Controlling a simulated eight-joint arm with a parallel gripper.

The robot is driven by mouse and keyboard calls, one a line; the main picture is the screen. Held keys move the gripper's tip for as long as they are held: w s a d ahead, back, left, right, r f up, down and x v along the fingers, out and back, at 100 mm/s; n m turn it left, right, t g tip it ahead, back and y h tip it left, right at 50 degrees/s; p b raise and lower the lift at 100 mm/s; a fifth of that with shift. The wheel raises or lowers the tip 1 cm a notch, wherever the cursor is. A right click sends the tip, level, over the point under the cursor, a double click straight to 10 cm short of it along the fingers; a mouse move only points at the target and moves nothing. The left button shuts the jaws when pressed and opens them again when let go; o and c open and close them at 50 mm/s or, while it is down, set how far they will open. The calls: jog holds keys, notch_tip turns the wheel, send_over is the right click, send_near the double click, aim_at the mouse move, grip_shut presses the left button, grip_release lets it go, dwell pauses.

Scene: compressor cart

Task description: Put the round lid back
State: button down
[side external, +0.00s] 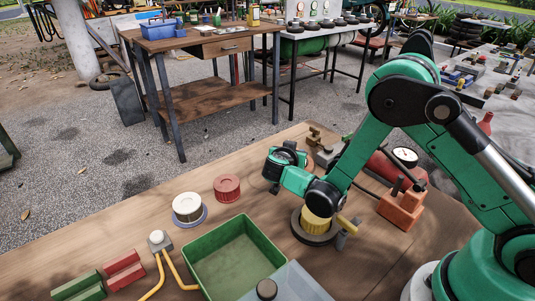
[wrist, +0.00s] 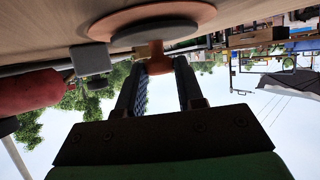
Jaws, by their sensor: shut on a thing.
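The round lid shows in the wrist view as a terracotta disc (wrist: 180,14) with a grey round layer and a small orange-brown knob. My gripper (wrist: 157,72) is shut on this knob from the side, one dark finger on each side. In the side view my gripper (side external: 299,158) is low over the back of the bench, and an orange edge of the lid shows beside it, mostly hidden. I cannot tell whether the lid touches the bench. A yellow ribbed cylinder (side external: 317,229) stands in a dark open ring (side external: 312,240) below my arm's elbow.
A white filter on a blue ring (side external: 188,209), a red ribbed cap (side external: 227,188) and a green open tray (side external: 233,254) stand to the left. A red tank with a gauge (side external: 405,157) and an orange-red block (side external: 401,206) stand to the right.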

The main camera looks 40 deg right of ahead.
notch_tip(320, 180, up, 19)
jog(key=s+a+f+n+t+y, duration=0.2)
jog(key=s+a+n+t+y, duration=0.3)
jog(key=n+y, duration=0.5)
jog(key=shift+s+a+f+n+t+y, duration=0.35)
jog(key=shift+s+n, duration=0.25)
jog(key=shift+s, duration=0.55)
jog(key=shift+w, duration=0.1)
jog(key=w+d+r+m+g+h, duration=0.3)
jog(key=w+d+m+g+h, duration=0.2)
jog(key=m+h, duration=0.5)
jog(key=shift+w+d+r+m+g+h, duration=0.15)
jog(key=shift+w+d+m+g+h, duration=0.35)
jog(key=shift+w, duration=0.55)
jog(key=shift+a, duration=0.15)
notch_tip(320, 180, down, 20)
jog(key=shift+r, duration=0.15)
